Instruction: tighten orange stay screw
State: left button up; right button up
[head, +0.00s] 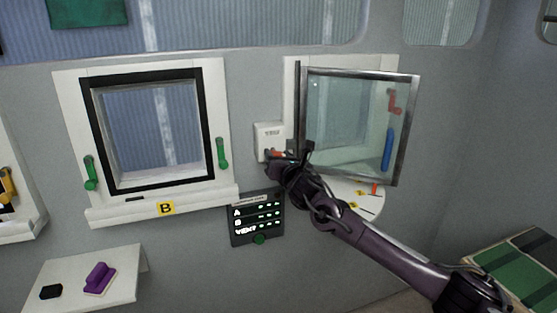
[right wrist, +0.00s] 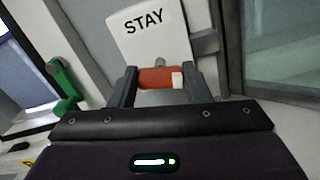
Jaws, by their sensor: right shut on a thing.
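The orange stay screw (right wrist: 156,78) sits between the two fingers of my right gripper (right wrist: 160,88) in the right wrist view, and the fingers are shut on it. A small white mark shows at its right end. Behind it is a white plate labelled STAY (right wrist: 146,28). In the head view the orange screw (head: 279,154) shows as a small patch at the white stay box (head: 271,134), beside the open framed glass window (head: 350,120). My right gripper (head: 287,160) reaches it from the lower right and hides part of it. My left gripper does not show.
A dark panel (head: 257,219) with rows A, B and VENT hangs just below my right gripper. Left of it is window B (head: 152,130) with green handles (head: 222,153). A white shelf (head: 120,270) holds a purple block (head: 99,278) and a black one. Red and blue handles show through the open glass.

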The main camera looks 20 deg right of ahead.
jog(key=m, duration=1)
jog(key=m+p, duration=0.1)
jog(key=m, duration=2.1)
jog(key=shift+f, duration=0.4)
jog(key=shift+m, duration=0.5)
jog(key=o, duration=1)
